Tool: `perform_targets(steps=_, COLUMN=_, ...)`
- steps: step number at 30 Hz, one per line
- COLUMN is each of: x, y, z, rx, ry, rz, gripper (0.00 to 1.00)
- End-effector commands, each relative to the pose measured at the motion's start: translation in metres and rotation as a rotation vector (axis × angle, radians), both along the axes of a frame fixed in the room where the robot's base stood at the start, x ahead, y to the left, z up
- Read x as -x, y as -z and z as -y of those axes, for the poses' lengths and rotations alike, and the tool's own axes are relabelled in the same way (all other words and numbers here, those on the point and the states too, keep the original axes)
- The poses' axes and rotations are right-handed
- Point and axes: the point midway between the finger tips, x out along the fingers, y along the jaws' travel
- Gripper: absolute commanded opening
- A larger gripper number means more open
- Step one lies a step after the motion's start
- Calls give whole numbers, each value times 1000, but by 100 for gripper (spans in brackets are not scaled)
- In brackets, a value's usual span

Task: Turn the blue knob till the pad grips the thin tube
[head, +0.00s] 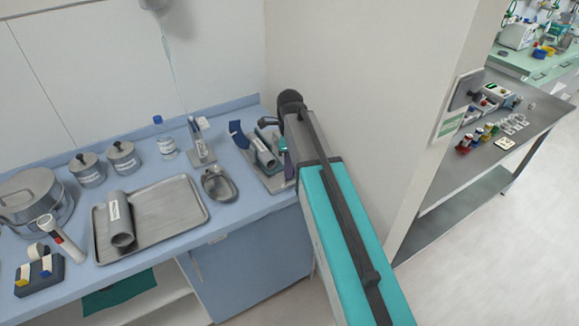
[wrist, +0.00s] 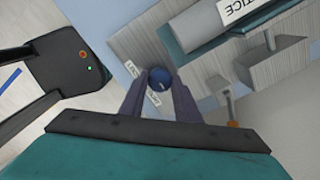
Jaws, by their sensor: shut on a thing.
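In the wrist view the blue knob (wrist: 159,75) sits between the two fingertips of my gripper (wrist: 158,90), which is shut on it. Small white labels lie on either side of the knob. Beyond it, a grey tube (wrist: 201,22) with a white label lies along a teal support on a metal fixture. The head view also shows this labelled tube (head: 264,152) in the fixture at the back right of the counter. I cannot tell whether the pad touches the tube.
The blue counter (head: 235,212) holds a metal tray (head: 160,232) with another labelled grey tube (head: 119,215), a steel bowl (head: 217,184), a bottle (head: 164,138), lidded canisters and a large pot (head: 36,200). A wall stands close behind the fixture. Open floor lies at the right.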

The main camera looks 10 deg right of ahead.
Motion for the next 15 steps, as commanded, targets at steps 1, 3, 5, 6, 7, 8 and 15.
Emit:
perform_targets(steps=1, x=0, y=0, z=0, rx=-1, ry=0, rz=1, gripper=7)
perform_targets(steps=3, x=0, y=0, z=0, rx=-1, ry=-1, rz=1, gripper=7)
perform_targets(steps=5, x=0, y=0, z=0, rx=-1, ry=-1, rz=1, gripper=7)
perform_targets(steps=6, x=0, y=0, z=0, rx=-1, ry=-1, rz=1, gripper=31)
perform_targets(steps=7, x=0, y=0, z=0, rx=-1, ry=-1, rz=1, gripper=36)
perform_targets(steps=8, x=0, y=0, z=0, rx=-1, ry=-1, rz=1, gripper=41)
perform_targets(steps=15, x=0, y=0, z=0, rx=0, ry=-2, rz=0, gripper=48)
